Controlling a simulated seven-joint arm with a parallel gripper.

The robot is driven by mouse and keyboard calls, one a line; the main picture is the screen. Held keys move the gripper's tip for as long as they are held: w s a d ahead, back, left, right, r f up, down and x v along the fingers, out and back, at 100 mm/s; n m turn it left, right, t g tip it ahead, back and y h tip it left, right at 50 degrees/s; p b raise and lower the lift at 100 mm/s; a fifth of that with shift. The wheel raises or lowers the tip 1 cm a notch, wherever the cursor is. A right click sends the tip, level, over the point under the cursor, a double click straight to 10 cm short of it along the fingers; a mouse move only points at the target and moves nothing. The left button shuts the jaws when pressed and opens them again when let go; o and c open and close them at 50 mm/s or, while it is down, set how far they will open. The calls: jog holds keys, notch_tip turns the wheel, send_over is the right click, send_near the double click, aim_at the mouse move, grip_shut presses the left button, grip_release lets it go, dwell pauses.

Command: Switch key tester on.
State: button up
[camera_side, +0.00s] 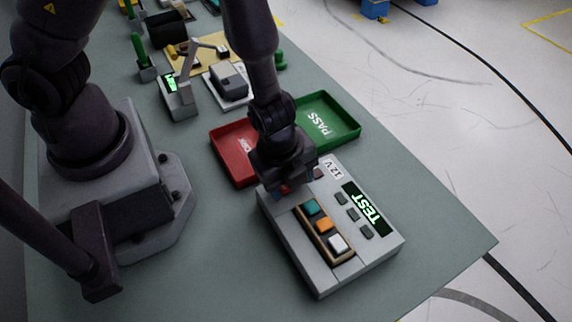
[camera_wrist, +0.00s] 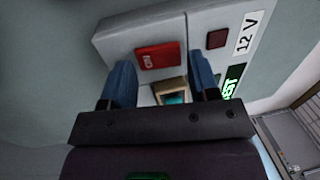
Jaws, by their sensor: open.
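The key tester (camera_side: 292,258) is a grey box at the front of the table, with a "12 V" label and a green display (camera_side: 367,208) reading "TEST". A red rectangular switch (camera_wrist: 159,55) with small white marks shows on its top in the wrist view; I cannot tell which way it is tipped. My gripper (camera_side: 284,190) is over the tester's rear left part and mostly hides the switch in the side view. In the wrist view its two blue fingers (camera_wrist: 163,80) are apart with nothing between them, near the switch; I cannot tell whether they touch the tester.
Teal, orange (camera_side: 324,226) and white keys sit in a slot on the tester, with dark buttons beside the display. A red tray (camera_side: 222,140) and a green "PASS" tray (camera_side: 345,112) lie behind it. Other devices stand farther back. The table's front right is clear.

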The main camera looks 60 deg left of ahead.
notch_tip(320, 180, up, 13)
jog(key=s, duration=0.2)
jog(key=shift+f, duration=0.15)
dwell(0.3)
jog(key=s+a+r+n+t, duration=0.2)
jog(key=a+r+n, duration=0.4)
jog(key=r+n, duration=0.2)
jog(key=s+a+r+n+t, duration=0.1)
jog(key=s+a+r+n, duration=0.2)
jog(key=a+r+n, duration=0.4)
notch_tip(320, 180, up, 2)
jog(key=n, duration=0.3)
jog(key=shift+a+t, duration=0.3)
jog(key=shift+t, duration=0.1)
jog(key=shift+s+r, duration=0.1)
dwell(0.7)
